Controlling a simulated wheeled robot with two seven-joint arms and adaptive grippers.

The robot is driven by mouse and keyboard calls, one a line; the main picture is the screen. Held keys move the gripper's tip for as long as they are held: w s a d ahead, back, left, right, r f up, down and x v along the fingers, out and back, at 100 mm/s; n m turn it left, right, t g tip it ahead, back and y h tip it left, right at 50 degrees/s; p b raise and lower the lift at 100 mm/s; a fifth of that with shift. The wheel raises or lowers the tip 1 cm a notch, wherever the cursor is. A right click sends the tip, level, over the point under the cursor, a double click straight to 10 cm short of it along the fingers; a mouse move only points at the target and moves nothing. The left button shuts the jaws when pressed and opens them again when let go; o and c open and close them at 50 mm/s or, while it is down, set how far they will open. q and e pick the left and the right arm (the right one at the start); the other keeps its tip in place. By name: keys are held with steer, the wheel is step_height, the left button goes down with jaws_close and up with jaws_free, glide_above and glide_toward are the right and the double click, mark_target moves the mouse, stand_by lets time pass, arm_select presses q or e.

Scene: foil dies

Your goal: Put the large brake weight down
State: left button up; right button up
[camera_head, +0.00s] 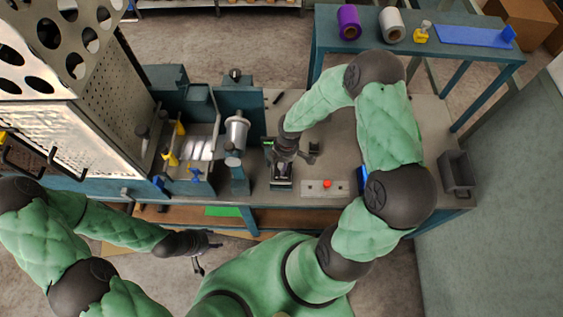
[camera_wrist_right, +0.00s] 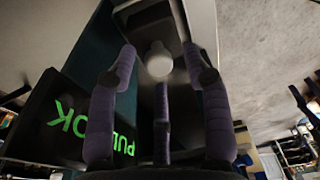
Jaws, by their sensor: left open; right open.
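My right gripper (camera_head: 284,158) is over a small bench device (camera_head: 281,184) with a lit green display, in the head view. In the right wrist view its purple-padded fingers (camera_wrist_right: 160,76) are spread apart. A pale round knob (camera_wrist_right: 159,60) shows beyond and between the fingertips; I cannot tell whether they touch it. I cannot identify the large brake weight for certain; a small dark piece (camera_head: 313,150) stands just right of the gripper. My left gripper (camera_head: 203,256) is open and empty, low in front of the bench.
The display (camera_wrist_right: 85,125) shows green letters including "OK". A box with a red button (camera_head: 326,186) is at the bench front. A dark bin (camera_head: 456,173) is at the right end. A machine with a metal roll (camera_head: 236,132) stands left. Purple (camera_head: 348,21) and white (camera_head: 391,23) rolls are on the back table.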

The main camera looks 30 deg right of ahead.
steer(key=shift+r, duration=0.15)
step_height(320, 180, up, 11)
steer(key=d+p, duration=0.1)
steer(key=p, duration=0.2)
steer(key=s+a+f+m+y, duration=0.2)
steer(key=s+a+f+m, duration=0.9)
steer(key=a+f+m, duration=0.4)
steer(key=shift+a+f+m+y, duration=0.15)
steer(key=shift+a+m+y, duration=0.2)
steer(key=shift+m, duration=0.35)
